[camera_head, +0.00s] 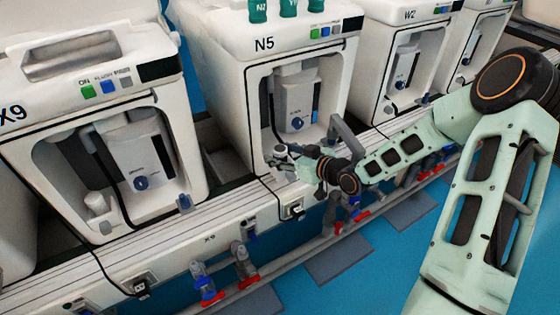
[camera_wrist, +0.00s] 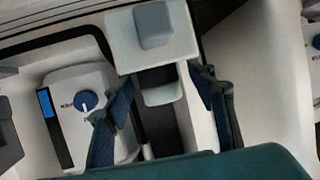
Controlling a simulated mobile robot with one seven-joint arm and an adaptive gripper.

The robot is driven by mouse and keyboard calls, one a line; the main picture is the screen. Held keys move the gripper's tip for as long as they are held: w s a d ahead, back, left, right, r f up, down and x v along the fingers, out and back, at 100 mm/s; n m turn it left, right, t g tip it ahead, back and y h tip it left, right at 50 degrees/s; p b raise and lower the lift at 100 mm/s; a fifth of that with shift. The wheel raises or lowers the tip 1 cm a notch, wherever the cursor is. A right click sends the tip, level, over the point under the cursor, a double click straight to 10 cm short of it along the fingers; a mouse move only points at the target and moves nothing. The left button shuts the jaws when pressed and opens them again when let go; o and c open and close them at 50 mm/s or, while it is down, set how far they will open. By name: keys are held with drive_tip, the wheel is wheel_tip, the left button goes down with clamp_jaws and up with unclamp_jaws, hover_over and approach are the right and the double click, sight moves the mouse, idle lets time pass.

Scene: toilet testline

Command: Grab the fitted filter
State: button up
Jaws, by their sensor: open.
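In the head view my gripper (camera_head: 306,163) reaches into the lower front of the machine marked N5 (camera_head: 265,62). A small white part (camera_head: 283,152), which looks like the fitted filter, sits at the gripper's tip; the gripper partly hides that area. In the wrist view my two dark fingers (camera_wrist: 162,80) are spread apart. A white block with a grey square top (camera_wrist: 155,25) lies ahead of them, and its lower white part shows between them. I cannot tell whether a finger touches it.
A grey-white unit with a blue knob (camera_head: 297,123) stands in the N5 recess; it also shows left in the wrist view (camera_wrist: 85,101). Machines X9 (camera_head: 105,75) and W2 (camera_head: 405,25) stand either side.

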drive_tip(key=shift+w+a+f, duration=0.15)
drive_tip(key=shift+w+a, duration=0.1)
drive_tip(key=shift+c, duration=0.4)
drive_tip(key=c, duration=1.2)
drive_tip(key=shift+c, duration=0.2)
